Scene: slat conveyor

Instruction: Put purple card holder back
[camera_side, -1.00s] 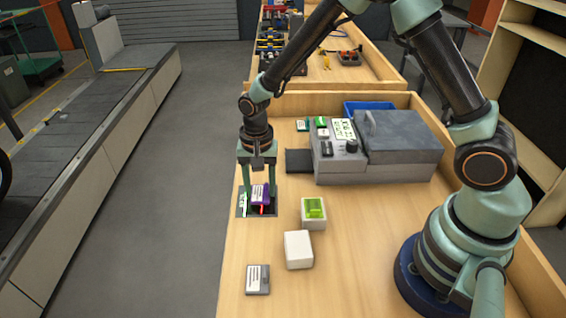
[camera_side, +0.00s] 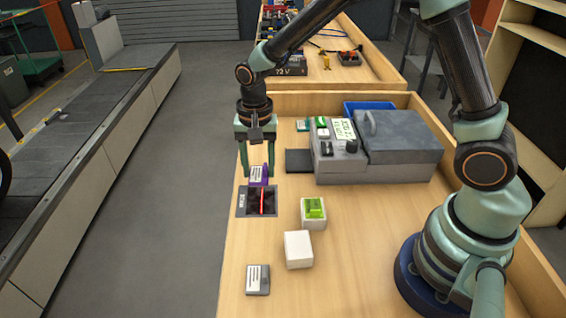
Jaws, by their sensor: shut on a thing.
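The purple card holder (camera_side: 265,174), with a white label on its face, is between the fingers of my gripper (camera_side: 257,172). My gripper is shut on it and holds it just beyond the far edge of a dark square tray (camera_side: 243,211) set at the table's left edge. A thin red upright piece (camera_side: 262,202) shows inside the tray. The gap under the holder is hard to judge from this view.
A green piece in a white block (camera_side: 314,218), a white block (camera_side: 298,250) and a grey labelled card holder (camera_side: 257,279) stand nearer the camera. A grey machine (camera_side: 345,160) is to the right. Bare wood lies between.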

